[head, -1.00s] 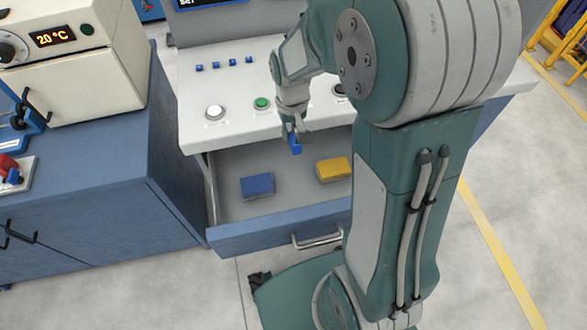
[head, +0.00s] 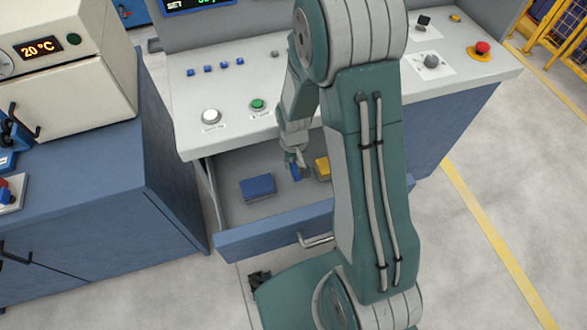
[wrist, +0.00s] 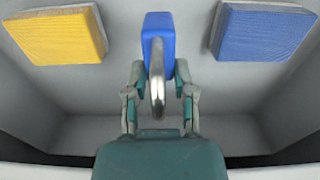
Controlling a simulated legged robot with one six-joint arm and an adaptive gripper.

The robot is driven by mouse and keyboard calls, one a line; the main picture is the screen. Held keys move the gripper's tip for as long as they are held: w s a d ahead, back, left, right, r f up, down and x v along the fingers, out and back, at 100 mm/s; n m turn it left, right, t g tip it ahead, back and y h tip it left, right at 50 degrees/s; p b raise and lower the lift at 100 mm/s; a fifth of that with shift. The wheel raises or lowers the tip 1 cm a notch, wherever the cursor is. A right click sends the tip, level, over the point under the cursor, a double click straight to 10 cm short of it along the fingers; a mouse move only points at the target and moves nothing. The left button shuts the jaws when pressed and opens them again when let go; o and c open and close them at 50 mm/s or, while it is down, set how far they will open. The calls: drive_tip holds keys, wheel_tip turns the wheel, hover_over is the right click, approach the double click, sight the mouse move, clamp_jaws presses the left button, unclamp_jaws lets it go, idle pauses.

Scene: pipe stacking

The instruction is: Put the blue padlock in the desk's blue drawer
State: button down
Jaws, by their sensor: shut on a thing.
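The blue padlock (wrist: 158,38) is held in my gripper (wrist: 160,95), with its metal shackle pointing back towards the wrist in the wrist view. The padlock also shows small in the head view (head: 295,171). My gripper (head: 297,160) is shut on it, over the inside of the open drawer. The blue drawer (head: 275,232) is pulled out below the desk's white top (head: 240,95). I cannot tell whether the padlock touches the drawer floor.
A blue block (head: 257,187) and a yellow block (head: 322,168) lie in the drawer, either side of my gripper. The desk top, with white (head: 211,116) and green (head: 258,105) buttons, overhangs the drawer's back. A blue cabinet (head: 95,195) stands to the left.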

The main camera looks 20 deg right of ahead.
sight(296, 170)
drive_tip(key=f, duration=0.1)
drive_tip(key=d+f, duration=0.1)
drive_tip(key=f, duration=0.1)
drive_tip(key=shift+d+f, duration=0.15)
drive_tip(key=shift+f, duration=0.55)
drive_tip(key=shift+a, duration=0.45)
drive_tip(key=shift+c, duration=2.2)
unclamp_jaws()
drive_tip(key=shift+d+f, duration=0.1)
drive_tip(key=shift+d, duration=0.2)
